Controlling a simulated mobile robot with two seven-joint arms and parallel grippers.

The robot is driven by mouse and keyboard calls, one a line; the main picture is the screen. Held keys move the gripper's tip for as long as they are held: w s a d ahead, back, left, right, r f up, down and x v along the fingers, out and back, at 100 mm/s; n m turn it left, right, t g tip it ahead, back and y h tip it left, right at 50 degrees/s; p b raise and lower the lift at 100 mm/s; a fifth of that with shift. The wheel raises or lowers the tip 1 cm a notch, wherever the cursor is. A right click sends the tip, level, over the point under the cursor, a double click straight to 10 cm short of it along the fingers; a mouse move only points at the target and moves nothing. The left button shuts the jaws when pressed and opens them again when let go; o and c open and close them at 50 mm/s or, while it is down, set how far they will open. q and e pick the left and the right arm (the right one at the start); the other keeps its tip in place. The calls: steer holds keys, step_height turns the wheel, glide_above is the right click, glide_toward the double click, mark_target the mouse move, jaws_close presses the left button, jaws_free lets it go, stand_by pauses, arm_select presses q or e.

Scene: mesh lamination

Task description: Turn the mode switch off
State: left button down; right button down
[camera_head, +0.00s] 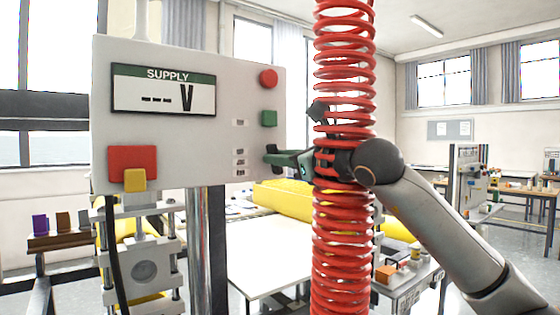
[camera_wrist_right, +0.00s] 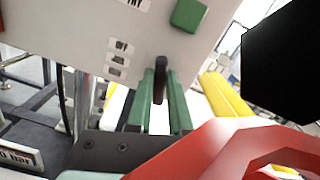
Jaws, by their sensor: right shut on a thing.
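The grey-white control panel (camera_head: 210,120) carries the mode switch, a dark lever (camera_wrist_right: 160,80) seen between my right fingers in the right wrist view. In the head view, the switch is mostly hidden by the fingers at the panel's lower right. My right gripper (camera_head: 275,157) reaches it from the right, its green fingers (camera_wrist_right: 160,105) on either side of the lever, shut on it. Small labels (camera_wrist_right: 118,60) stand left of the lever; their text is hard to read. My left gripper is not in view.
The panel also has a SUPPLY display (camera_head: 164,91) reading "--- V", a red button (camera_head: 268,79), a green button (camera_head: 269,118) and a red-and-yellow switch (camera_head: 132,165). A coiled red hose (camera_head: 344,240) hangs in front of my right wrist. A yellow roll (camera_head: 285,199) lies behind.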

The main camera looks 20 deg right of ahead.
steer(key=shift+s+a+f+n, duration=0.1)
steer(key=shift+a+n, duration=0.05)
steer(key=shift+n, duration=3.4)
steer(key=shift+a+f+n, duration=0.1)
steer(key=shift+n, duration=3.45)
steer(key=c, duration=0.8)
jaws_free()
